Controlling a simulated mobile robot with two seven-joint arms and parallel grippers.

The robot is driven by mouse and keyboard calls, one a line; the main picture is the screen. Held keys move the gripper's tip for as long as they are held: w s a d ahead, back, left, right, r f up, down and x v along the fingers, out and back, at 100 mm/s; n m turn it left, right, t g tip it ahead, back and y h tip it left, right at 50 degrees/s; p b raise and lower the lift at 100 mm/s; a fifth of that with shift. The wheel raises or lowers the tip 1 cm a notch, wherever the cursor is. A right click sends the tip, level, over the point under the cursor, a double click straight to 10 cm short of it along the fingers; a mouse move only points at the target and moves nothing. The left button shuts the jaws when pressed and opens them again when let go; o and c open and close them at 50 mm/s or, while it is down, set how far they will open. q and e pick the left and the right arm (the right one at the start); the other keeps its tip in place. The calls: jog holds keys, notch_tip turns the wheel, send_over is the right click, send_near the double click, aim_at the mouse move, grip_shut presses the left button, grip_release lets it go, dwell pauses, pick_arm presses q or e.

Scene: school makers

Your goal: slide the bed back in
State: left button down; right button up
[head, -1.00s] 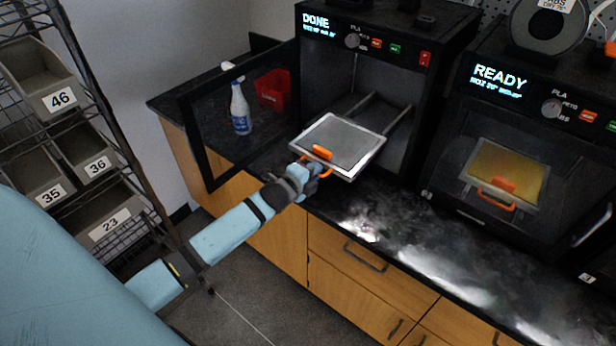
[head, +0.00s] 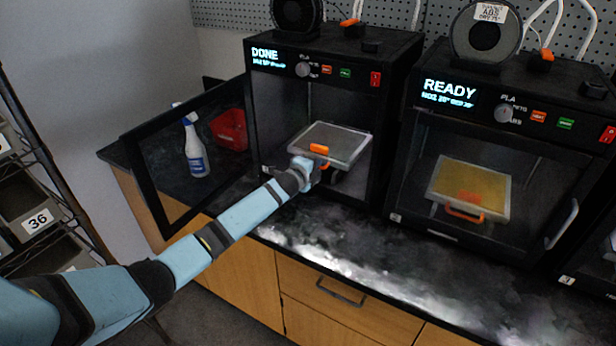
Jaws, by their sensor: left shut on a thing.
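The print bed (head: 334,141) is a grey plate with a pale rim and an orange handle (head: 319,149) at its front. It sits mostly inside the open left printer (head: 262,110), whose screen reads DONE, and its front edge is near the opening. My left gripper (head: 314,168) is at the front of the bed, shut on the orange handle; the fingers are partly hidden by the wrist. The printer's door (head: 160,185) stands swung open to the left. My right gripper is not in view.
A second printer (head: 430,150) reading READY stands at the right, closed, with a yellowish bed inside. A spray bottle (head: 196,152) and a red bin (head: 231,128) show behind the open door's glass. The black counter (head: 340,235) in front is clear.

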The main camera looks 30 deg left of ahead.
pick_arm(q)
jog(key=shift+w+a+r, duration=0.1)
jog(key=shift+r, duration=0.15)
jog(key=c, duration=1.6)
grip_release()
jog(key=shift+r, duration=0.1)
jog(key=o, duration=0.4)
jog(key=shift+w, duration=0.15)
jog(key=shift+c, duration=0.2)
jog(key=shift+w+f, duration=0.1)
jog(key=shift+f, duration=0.25)
jog(key=shift+s+r, duration=0.15)
jog(key=shift+s, duration=0.45)
jog(key=d+p+v, duration=0.1)
jog(key=v, duration=1.1)
jog(key=shift+s+a, duration=0.35)
jog(key=shift+a, duration=0.05)
jog(key=shift+r, duration=0.15)
